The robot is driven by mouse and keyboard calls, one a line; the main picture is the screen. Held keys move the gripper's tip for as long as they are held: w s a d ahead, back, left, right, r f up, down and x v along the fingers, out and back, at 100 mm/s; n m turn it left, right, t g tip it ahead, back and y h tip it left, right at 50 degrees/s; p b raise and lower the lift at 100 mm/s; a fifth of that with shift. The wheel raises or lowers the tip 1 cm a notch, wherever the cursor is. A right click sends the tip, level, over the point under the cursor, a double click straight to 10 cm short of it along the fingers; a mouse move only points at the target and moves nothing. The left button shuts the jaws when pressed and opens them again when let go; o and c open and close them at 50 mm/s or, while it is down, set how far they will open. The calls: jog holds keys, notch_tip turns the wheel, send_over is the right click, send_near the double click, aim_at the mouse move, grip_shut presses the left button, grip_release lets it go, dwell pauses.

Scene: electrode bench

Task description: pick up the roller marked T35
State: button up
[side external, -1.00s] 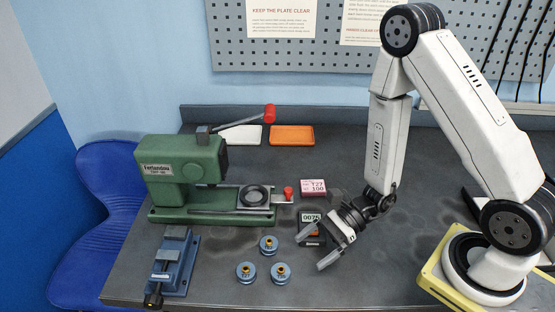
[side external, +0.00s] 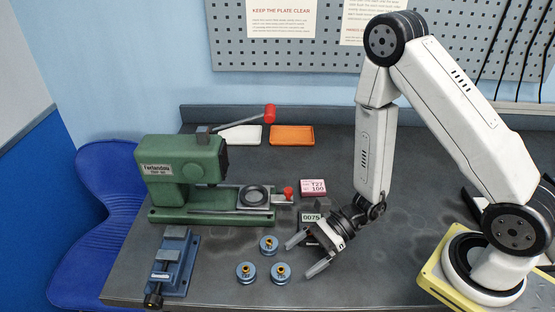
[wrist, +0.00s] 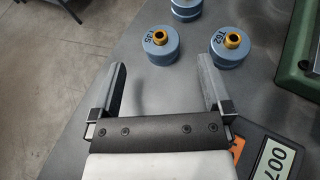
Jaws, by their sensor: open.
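The roller marked T35 (wrist: 161,46) is a short blue cylinder with a brass-coloured hub. It stands upright just beyond my fingertips in the wrist view, about centred on the gap. In the side external view it appears to be the front right roller (side external: 280,273). My gripper (side external: 301,260) is open and empty, to the right of the rollers; its two fingers also show in the wrist view (wrist: 161,76). A roller marked T62 (wrist: 230,47) stands to the right of T35, and a third roller (wrist: 185,9) is farther off, its mark unreadable.
A display reading 0075 (side external: 312,217) sits close behind my gripper. A pink T27 box (side external: 312,187), a green press (side external: 185,160) and a blue vise (side external: 174,262) stand on the dark bench (side external: 225,245). White (side external: 241,134) and orange (side external: 291,136) trays lie at the back.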

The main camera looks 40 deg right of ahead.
aim_at(284, 269)
jog(key=shift+x, duration=2.5)
jog(key=shift+r, duration=0.1)
grip_shut()
jog(key=shift+r, duration=0.15)
notch_tip(284, 269, up, 10)
